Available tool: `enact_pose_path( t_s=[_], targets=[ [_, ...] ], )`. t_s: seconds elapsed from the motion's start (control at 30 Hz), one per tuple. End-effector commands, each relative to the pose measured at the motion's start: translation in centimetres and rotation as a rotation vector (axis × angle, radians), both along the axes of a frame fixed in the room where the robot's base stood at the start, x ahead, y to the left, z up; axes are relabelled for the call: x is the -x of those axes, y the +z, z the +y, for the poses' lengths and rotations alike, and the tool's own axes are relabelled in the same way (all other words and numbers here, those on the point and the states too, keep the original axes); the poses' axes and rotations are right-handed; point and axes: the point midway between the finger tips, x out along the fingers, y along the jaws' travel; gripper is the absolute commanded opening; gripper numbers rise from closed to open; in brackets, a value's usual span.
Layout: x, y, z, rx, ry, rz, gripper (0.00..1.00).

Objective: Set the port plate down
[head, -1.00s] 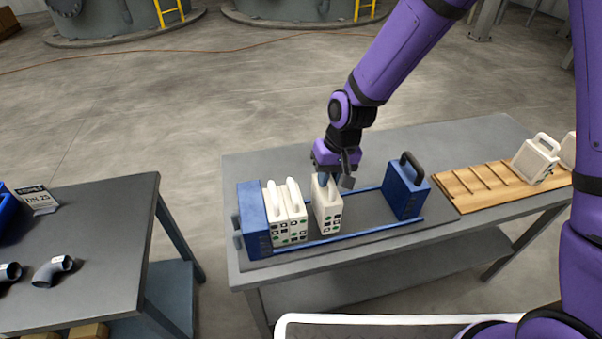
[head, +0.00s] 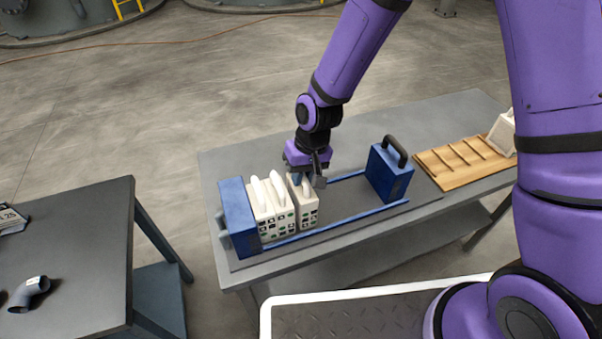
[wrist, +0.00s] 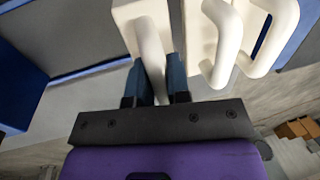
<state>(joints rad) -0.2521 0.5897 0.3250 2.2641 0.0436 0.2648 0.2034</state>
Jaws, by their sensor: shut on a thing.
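The held port plate (head: 305,207) is a white block with a loop handle and dark and green marks on its face. It hangs upright between the blue side rails, very close to two like white plates (head: 268,214) on its left. My gripper (head: 306,181) is shut on its handle from above. In the wrist view, my gripper (wrist: 158,85) has its dark fingers on either side of the white handle (wrist: 150,50). The filter press has a blue end block (head: 239,220) at left and a blue block with a black handle (head: 388,175) at right. Whether the plate's underside touches the rails is hidden.
A wooden slotted rack (head: 452,165) lies at the right of the grey table (head: 222,160), with a white plate (head: 502,135) at its far end. Between the held plate and the right blue block the rails are clear. Another grey table (head: 75,235) stands at left.

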Motion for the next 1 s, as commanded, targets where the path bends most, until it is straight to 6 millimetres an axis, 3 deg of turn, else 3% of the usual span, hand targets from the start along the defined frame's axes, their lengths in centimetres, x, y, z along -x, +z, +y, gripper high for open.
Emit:
enact_pose_path(
  t_s=[0.27,0.3,0.4,0.77,1.0],
  targets=[
    [0.0,-0.2,0.0,0.000,0.000,0.000,0.00],
    [0.0,-0.3,0.0,0.000,0.000,0.000,0.22],
    [0.0,-0.2,0.0,0.000,0.000,0.000,0.43],
    [0.0,0.2,0.0,-0.001,0.000,-0.002,0.43],
    [-0.3,3.3,-0.6,-0.001,-0.001,-0.005,0.43]
  ],
)
